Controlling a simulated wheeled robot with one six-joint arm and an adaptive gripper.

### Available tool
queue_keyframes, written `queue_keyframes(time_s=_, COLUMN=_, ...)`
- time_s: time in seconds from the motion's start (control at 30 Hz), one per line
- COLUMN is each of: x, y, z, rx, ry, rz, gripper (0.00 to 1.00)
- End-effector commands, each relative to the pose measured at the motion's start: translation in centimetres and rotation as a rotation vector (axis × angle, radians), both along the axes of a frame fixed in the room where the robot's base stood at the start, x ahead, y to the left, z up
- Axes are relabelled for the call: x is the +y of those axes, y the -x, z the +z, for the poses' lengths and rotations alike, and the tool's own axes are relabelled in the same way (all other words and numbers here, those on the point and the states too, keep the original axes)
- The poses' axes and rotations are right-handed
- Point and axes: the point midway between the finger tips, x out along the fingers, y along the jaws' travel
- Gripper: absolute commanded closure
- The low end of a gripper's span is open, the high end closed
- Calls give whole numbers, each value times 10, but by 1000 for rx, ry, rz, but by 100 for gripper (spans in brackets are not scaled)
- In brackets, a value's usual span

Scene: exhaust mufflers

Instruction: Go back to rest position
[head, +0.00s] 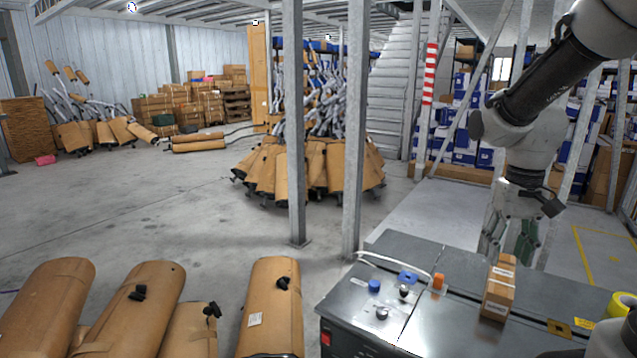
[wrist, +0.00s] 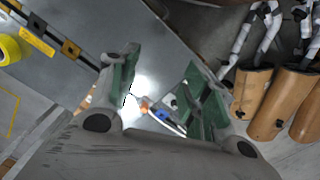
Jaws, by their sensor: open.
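My gripper (head: 510,240) hangs at the right of the head view, pointing down beside the far edge of the metal workbench (head: 450,325). In the wrist view my gripper (wrist: 160,85) shows two green-padded fingers spread apart with nothing between them. The bench top shows beyond the fingers, with a bright glare. A small cardboard box (head: 499,288) stands upright on the bench, in front of the gripper in the head view and apart from it.
The bench carries an orange knob (head: 438,281), a blue cap (head: 374,286) and yellow tape (head: 621,304). Wrapped mufflers (head: 272,310) stand left of the bench. Steel posts (head: 296,130) rise behind it. A large muffler cluster (head: 310,165) stands farther back; open floor lies left.

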Motion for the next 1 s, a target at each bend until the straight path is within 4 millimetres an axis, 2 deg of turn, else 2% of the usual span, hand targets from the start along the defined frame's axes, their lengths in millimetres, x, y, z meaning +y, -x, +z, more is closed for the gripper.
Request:
queue_keyframes(time_s=0.03, x=1, y=21, z=13, rx=-38, ry=0, rz=47, gripper=52)
queue_keyframes(time_s=0.2, x=4, y=78, z=40, rx=-163, ry=7, rz=122, gripper=52)
queue_keyframes(time_s=0.33, x=6, y=105, z=54, rx=-271, ry=14, rz=124, gripper=52)
queue_keyframes(time_s=0.5, x=7, y=115, z=76, rx=-390, ry=21, rz=127, gripper=52)
queue_keyframes(time_s=0.6, x=7, y=117, z=82, rx=-418, ry=23, rz=128, gripper=52)
queue_keyframes(time_s=1.0, x=8, y=116, z=83, rx=-423, ry=23, rz=129, gripper=52)
